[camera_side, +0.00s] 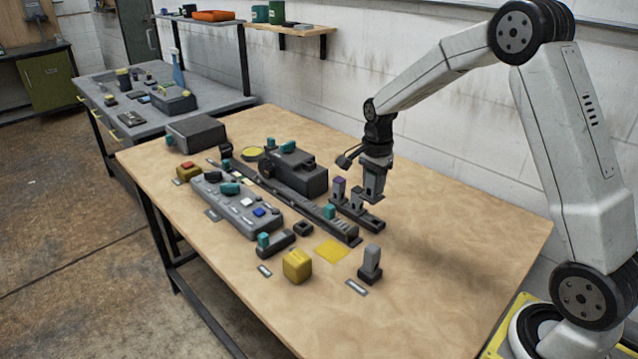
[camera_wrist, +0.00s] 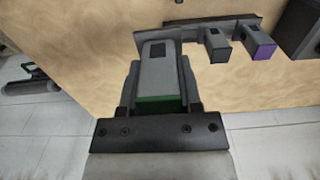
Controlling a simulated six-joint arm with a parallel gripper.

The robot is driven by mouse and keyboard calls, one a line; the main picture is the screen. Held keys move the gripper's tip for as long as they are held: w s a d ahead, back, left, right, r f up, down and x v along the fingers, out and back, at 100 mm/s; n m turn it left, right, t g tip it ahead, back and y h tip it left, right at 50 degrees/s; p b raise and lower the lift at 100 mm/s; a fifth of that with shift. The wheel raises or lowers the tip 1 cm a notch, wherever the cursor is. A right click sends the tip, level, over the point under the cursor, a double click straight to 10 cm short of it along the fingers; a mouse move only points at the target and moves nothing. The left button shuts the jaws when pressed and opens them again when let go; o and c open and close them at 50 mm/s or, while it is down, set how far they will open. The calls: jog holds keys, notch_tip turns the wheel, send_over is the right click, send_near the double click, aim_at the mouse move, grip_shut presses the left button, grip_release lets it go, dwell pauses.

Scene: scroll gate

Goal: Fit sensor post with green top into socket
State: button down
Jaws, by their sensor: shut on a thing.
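My gripper (camera_wrist: 161,85) is shut on a grey sensor post (camera_wrist: 158,72). The post has a dark square mark on its face and a green top (camera_wrist: 160,105) close to the jaws. In the side view my gripper (camera_side: 374,197) points down over the right end of a dark rail (camera_side: 368,221); the green top is hidden there. The rail also shows in the wrist view (camera_wrist: 205,20). In the wrist view the post's far end is near the rail's left end. I cannot tell whether it is in a socket or above it.
A purple-topped post (camera_wrist: 262,47) and a plain grey post (camera_wrist: 217,45) stand on the rail beside the held post. In the side view, a grey block (camera_side: 370,262), yellow cube (camera_side: 297,266) and yellow patch (camera_side: 332,251) are nearer the front. The table's right side is clear.

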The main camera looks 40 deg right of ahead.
jog(key=w+a+f, duration=0.2)
jog(key=w+a, duration=0.2)
jog(key=w, duration=0.3)
jog(key=w+a+f, duration=0.3)
jog(key=w+a, duration=0.2)
jog(key=w, duration=0.3)
jog(key=shift+f, duration=2.05)
jog(key=shift+f, duration=1.45)
dwell(1.3)
grip_release()
dwell(0.4)
